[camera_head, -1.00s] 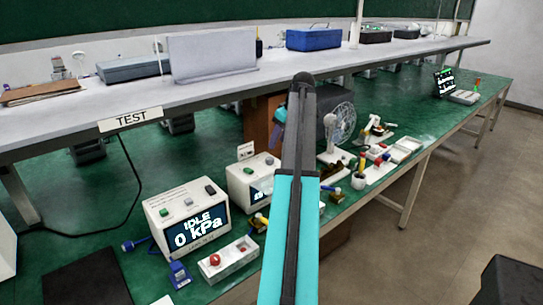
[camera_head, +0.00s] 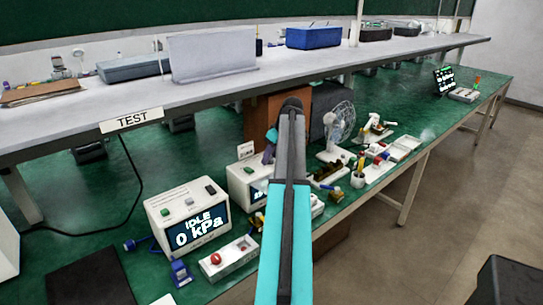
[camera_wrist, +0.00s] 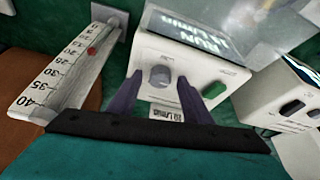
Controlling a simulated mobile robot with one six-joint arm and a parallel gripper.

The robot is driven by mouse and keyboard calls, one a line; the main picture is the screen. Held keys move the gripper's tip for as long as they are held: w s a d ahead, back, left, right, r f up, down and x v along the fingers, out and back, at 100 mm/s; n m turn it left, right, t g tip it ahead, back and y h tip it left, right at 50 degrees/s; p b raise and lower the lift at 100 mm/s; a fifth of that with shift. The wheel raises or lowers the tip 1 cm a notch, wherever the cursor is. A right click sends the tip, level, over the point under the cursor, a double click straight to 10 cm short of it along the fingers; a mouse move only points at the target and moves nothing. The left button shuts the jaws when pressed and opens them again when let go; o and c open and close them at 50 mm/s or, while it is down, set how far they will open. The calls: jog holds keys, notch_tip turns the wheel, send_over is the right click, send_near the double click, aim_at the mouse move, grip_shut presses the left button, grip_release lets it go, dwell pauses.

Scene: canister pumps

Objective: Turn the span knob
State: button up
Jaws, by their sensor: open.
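In the wrist view a white instrument box (camera_wrist: 189,66) has a lit display with RUN on it, tilted in the picture. A grey round knob (camera_wrist: 159,76) and a green button (camera_wrist: 214,90) are on its face. I cannot read a span label by the knob. My gripper (camera_wrist: 161,80) is open, its purple fingers on either side of the knob in the picture; I cannot tell whether they touch it. In the head view my gripper (camera_head: 269,148) is small and partly hidden by my arm, above a white box (camera_head: 241,178) that my arm partly covers.
A gauge strip (camera_wrist: 65,75) with a scale stands left of the box in the wrist view. In the head view, a white box (camera_head: 187,240) reading IDLE 0 kPa, a white tray (camera_head: 236,262) and a fan (camera_head: 341,125) are on the green bench. A shelf (camera_head: 240,88) runs above.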

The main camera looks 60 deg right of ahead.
jog(key=c, duration=1.1)
jog(key=shift+o, duration=0.2)
jog(key=shift+a+m, duration=0.1)
jog(key=shift+m, duration=0.4)
jog(key=m+h, duration=0.1)
jog(key=m, duration=0.3)
jog(key=shift+w+a+g+h, duration=0.1)
jog(key=shift+a+g+h, duration=0.1)
jog(key=shift+g+h, duration=0.15)
jog(key=shift+w+m+g+h+p, duration=0.1)
jog(key=shift+m+g+h+p, duration=0.45)
jog(key=shift+m, duration=1.95)
jog(key=o, duration=1.1)
jog(key=shift+c, duration=0.2)
